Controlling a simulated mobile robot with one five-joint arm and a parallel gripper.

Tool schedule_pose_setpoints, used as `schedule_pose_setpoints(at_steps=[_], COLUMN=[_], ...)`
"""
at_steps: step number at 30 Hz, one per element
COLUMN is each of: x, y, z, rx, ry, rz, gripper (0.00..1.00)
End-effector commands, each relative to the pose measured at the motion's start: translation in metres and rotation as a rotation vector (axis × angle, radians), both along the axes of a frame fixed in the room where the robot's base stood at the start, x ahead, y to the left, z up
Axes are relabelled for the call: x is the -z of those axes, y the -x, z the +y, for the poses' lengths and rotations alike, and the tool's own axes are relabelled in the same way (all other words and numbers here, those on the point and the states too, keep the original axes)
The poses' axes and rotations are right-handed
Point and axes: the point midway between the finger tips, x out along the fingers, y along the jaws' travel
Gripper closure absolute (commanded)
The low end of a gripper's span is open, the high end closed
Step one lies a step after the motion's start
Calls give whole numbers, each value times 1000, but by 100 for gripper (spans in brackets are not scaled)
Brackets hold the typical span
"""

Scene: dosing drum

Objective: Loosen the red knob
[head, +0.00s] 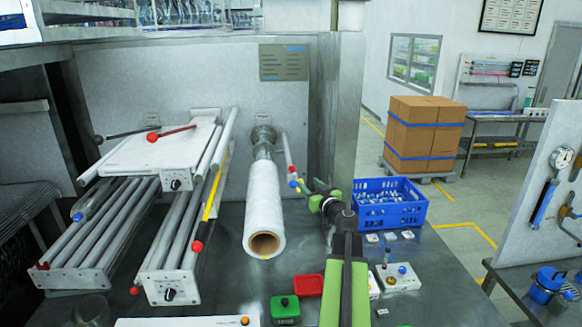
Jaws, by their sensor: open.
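Several red ball-shaped knobs are in the head view, and I cannot tell which one the task names. A small red ball (291,169) is on a thin rod right of the white roll (264,205), close to my gripper. My gripper (314,192), on a green and dark arm, is open beside that rod's lower end; whether it touches is unclear.
A blue ball (293,184) is at the rod's lower end. A blue crate (390,202) stands right of my gripper. A red tray (308,285), a green button box (285,308) and a white control box (398,277) are on the dark bench. Rollers fill the left.

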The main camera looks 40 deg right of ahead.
Motion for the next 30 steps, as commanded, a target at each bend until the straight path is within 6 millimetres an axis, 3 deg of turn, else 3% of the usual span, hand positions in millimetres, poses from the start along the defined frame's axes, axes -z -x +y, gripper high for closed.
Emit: schedule_pose_setpoints(at_steps=[12,18,23,30], x=[0,0,0,0], y=[-98,-134,-146,-148], z=[-43,-56,-61,-61], rx=[1,2,3,3], ry=[0,0,0,0], rz=[0,1,1,1], gripper=[53,53,53,53])
